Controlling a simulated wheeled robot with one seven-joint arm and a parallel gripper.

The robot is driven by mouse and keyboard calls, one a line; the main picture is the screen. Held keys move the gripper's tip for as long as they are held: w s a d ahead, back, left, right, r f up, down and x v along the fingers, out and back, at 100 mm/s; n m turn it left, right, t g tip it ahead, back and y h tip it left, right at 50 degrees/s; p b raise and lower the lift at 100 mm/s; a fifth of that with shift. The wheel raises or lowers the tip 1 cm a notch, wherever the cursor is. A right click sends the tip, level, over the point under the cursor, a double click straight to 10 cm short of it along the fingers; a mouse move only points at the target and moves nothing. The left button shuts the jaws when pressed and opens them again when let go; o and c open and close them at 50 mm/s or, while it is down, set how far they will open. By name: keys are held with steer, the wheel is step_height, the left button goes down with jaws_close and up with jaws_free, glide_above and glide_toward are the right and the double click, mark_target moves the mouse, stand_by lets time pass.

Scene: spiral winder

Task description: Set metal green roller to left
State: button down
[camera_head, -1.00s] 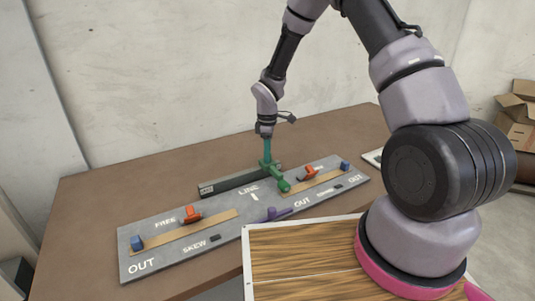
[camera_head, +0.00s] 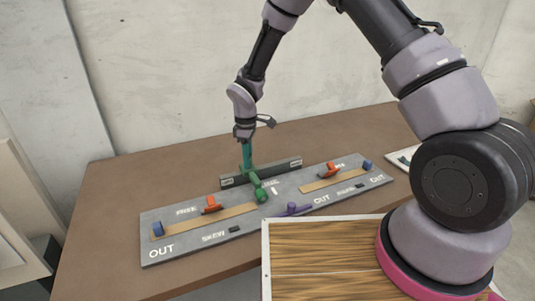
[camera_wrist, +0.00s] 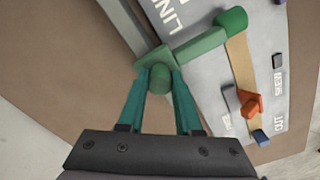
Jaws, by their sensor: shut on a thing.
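The green roller (camera_head: 258,190) is a T-shaped green piece on the grey panel (camera_head: 217,245), in front of a dark upright bar (camera_head: 286,171). In the head view it sits left of the bar's middle. My gripper (camera_head: 247,165) reaches down from above with teal fingers and is shut on the roller's rear end. In the wrist view my gripper (camera_wrist: 159,88) has one finger on each side of a rounded green knob, and the roller's arm (camera_wrist: 202,44) runs up to a round green end over the panel.
Two tan strips carry orange levers (camera_head: 211,204) (camera_head: 328,170) and blue blocks (camera_head: 157,228) (camera_head: 367,165). A purple lever (camera_head: 292,208) is at the panel's front middle. A wooden-topped board (camera_head: 320,255) lies in front.

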steer(key=shift+s+a, duration=0.3)
steer(key=shift+a, duration=0.45)
steer(key=shift+s+a, duration=0.3)
steer(key=shift+a, duration=0.4)
steer(key=shift+s+a, duration=0.3)
steer(key=shift+a, duration=0.45)
steer(key=c, duration=0.6)
jaws_free()
steer(key=shift+a, duration=0.15)
steer(key=shift+r, duration=0.1)
step_height(320, 180, up, 11)
steer(key=shift+f, duration=0.2)
